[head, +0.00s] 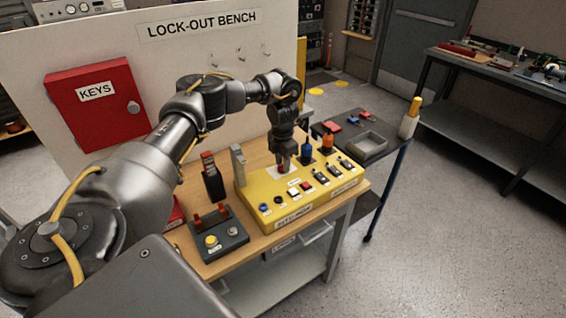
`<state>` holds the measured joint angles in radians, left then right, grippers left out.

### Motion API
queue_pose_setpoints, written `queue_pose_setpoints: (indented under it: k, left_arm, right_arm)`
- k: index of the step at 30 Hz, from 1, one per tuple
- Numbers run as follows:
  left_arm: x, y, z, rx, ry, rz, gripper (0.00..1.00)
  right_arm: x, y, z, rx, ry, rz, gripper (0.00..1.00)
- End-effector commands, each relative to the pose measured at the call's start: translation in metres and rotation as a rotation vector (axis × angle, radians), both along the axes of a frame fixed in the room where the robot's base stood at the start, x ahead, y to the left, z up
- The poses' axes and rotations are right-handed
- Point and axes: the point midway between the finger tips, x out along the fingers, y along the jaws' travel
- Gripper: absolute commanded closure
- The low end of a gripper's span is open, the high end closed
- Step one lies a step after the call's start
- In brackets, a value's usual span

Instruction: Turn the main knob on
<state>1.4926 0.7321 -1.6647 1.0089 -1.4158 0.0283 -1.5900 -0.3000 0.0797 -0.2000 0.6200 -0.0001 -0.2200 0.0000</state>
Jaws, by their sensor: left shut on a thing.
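A yellow control box (257,206) stands on the wooden bench top (262,241), with a row of small switches and buttons along its sloped front. My left gripper (283,169) points straight down over the back of the box. It is shut on a small red knob (282,170), which sits on a pale plate and is mostly hidden by the fingers; I take it to be the main knob. Its pointer and markings cannot be read. My right gripper is not in view.
Blue (307,149) and orange (327,141) items stand close to my gripper's right. A red KEYS cabinet (100,125) hangs on the white board behind.

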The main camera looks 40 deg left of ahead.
Motion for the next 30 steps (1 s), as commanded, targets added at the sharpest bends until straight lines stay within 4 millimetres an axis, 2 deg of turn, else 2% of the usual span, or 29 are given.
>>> queue_pose_setpoints:
  k: [12, 13, 18, 26, 30]
  left_arm:
    - [0.000, 0.000, 0.000, 0.000, 0.000, -0.007, 0.90]
    - [0.000, 0.000, 0.000, 0.000, 0.000, -0.007, 0.66]
    - [0.000, 0.000, 0.000, 0.000, 0.000, -0.007, 0.45]
    - [0.000, 0.000, 0.001, 0.000, 0.000, -0.007, 0.45]
    - [0.001, 0.000, 0.011, 0.000, -0.003, -0.008, 0.45]
  right_arm:
    - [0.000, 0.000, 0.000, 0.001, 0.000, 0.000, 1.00]
    - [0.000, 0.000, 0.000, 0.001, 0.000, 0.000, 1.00]
    - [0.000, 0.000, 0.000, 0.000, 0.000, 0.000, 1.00]
    - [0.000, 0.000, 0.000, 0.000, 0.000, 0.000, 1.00]
    - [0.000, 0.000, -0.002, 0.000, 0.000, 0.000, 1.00]
